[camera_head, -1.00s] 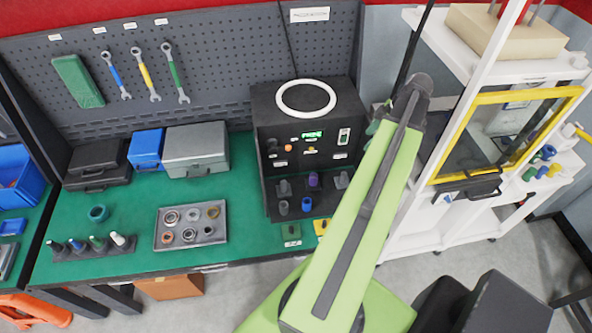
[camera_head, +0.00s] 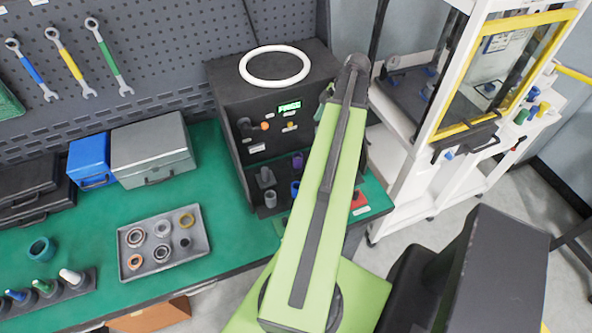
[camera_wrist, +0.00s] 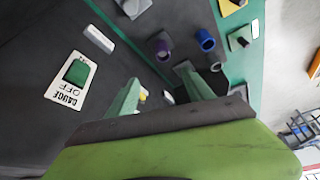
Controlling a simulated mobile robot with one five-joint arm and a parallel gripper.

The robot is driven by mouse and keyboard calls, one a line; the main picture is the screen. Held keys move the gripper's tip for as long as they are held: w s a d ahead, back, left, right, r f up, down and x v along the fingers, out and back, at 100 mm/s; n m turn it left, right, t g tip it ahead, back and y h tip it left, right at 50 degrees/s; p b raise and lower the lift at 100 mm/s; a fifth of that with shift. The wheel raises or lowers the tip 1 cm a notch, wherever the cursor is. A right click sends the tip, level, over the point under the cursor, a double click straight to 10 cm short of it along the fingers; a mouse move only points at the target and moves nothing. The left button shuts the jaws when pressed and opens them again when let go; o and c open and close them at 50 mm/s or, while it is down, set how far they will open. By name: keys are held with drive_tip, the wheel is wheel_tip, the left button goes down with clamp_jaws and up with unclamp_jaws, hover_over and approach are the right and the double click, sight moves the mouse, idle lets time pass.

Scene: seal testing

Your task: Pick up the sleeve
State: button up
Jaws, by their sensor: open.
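The frames do not settle which part is the sleeve. Small hollow parts stand at the front of the black test box (camera_head: 228,125): a purple one (camera_head: 297,161), a blue one (camera_head: 295,189) and grey ones (camera_head: 270,198). In the wrist view, the purple part (camera_wrist: 159,48) and the blue hollow cylinder (camera_wrist: 205,39) lie beyond my fingertips. My gripper (camera_wrist: 160,90) is open, its two fingers apart with nothing visible between them.
A grey tray (camera_head: 126,262) of rings, a teal ring (camera_head: 42,249) and a rack of coloured pegs (camera_head: 60,300) sit on the green bench. A white ring (camera_head: 275,66) lies on the box. A white cabinet (camera_head: 405,190) with a yellow-framed door stands at right.

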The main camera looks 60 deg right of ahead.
wheel_tip(320, 180, down, 3)
drive_tip(key=b, duration=1.3)
approach(298, 158)
drive_tip(key=x, duration=0.2)
drive_tip(key=d+x, duration=0.1)
drive_tip(key=x, duration=0.2)
drive_tip(key=shift+f, duration=0.3)
drive_tip(key=shift+r+p, duration=0.15)
drive_tip(key=shift+p, duration=0.15)
drive_tip(key=b+x, duration=0.2)
drive_tip(key=a+b+x, duration=0.1)
drive_tip(key=b+x, duration=0.1)
drive_tip(key=x, duration=0.1)
drive_tip(key=shift+w+b, duration=0.15)
drive_tip(key=shift+b, duration=0.25)
drive_tip(key=shift+r, duration=0.1)
clamp_jaws()
